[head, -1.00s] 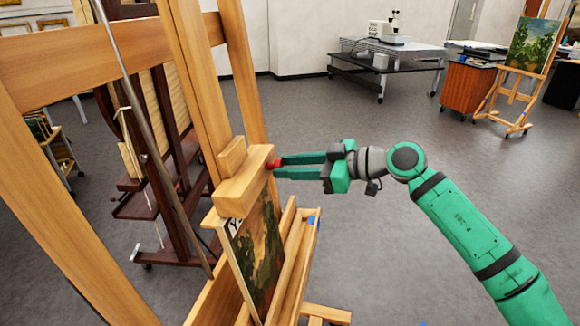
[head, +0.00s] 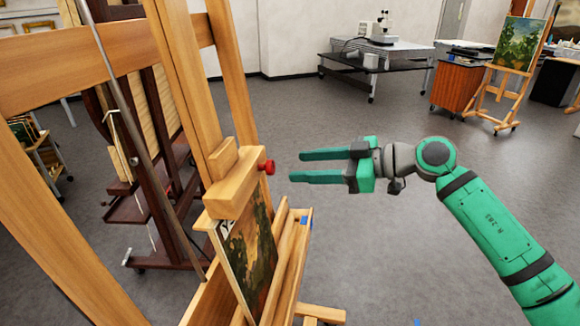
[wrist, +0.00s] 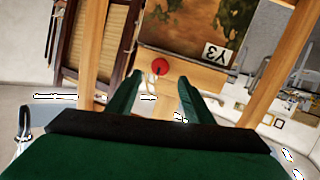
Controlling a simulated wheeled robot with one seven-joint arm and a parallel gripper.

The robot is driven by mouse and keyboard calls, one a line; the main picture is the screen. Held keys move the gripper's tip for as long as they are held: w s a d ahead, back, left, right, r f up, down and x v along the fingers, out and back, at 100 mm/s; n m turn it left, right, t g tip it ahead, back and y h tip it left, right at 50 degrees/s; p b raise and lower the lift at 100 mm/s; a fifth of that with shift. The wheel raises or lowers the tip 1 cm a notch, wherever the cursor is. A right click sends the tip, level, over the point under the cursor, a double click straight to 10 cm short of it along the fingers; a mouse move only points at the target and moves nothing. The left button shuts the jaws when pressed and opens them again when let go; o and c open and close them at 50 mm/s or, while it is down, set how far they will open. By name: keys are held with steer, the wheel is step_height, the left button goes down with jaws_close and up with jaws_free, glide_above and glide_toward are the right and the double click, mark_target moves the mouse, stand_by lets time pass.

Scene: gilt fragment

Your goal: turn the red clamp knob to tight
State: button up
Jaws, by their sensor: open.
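The red clamp knob (head: 267,167) sticks out of the side of the wooden clamp block (head: 236,185) on the easel, above a small painting (head: 246,262). My gripper (head: 292,166) is open and empty, to the right of the knob with a clear gap between them. In the wrist view the knob (wrist: 159,66) shows as a red disc beyond and between the two green fingers (wrist: 155,92), apart from both. Its turn position cannot be read.
The easel's wooden mast (head: 185,90) and a metal rod (head: 140,130) stand left of the knob. The painting's lower ledge (head: 287,262) juts out below. A dark easel stands behind. Floor around my arm is free; a table with equipment (head: 375,58) is far back.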

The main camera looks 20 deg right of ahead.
steer(key=shift+v, duration=2)
